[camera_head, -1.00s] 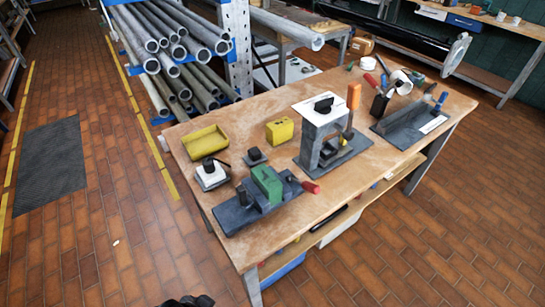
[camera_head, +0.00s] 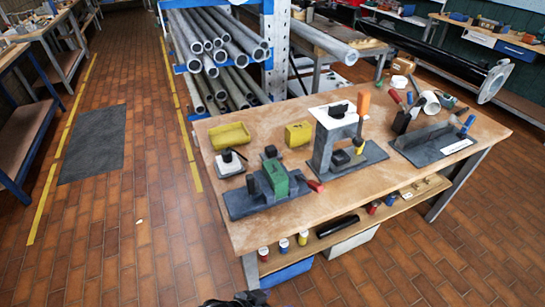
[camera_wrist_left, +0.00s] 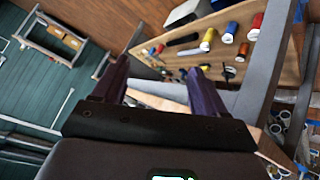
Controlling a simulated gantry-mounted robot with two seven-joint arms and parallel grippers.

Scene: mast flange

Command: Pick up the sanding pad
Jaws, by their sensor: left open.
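No item is clearly marked as the sanding pad. Candidates on the workbench (camera_head: 300,220) are a white block with a black knob (camera_head: 229,162) at the left and a small dark block (camera_head: 270,153) behind the green part; I cannot tell which it is. My left gripper (camera_wrist_left: 160,66) shows in the left wrist view with its two dark fingers apart and nothing between them. That view looks toward a shelf with small bottles, and neither candidate shows there. My right gripper does not show.
A pipe rack (camera_head: 215,50) stands behind.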

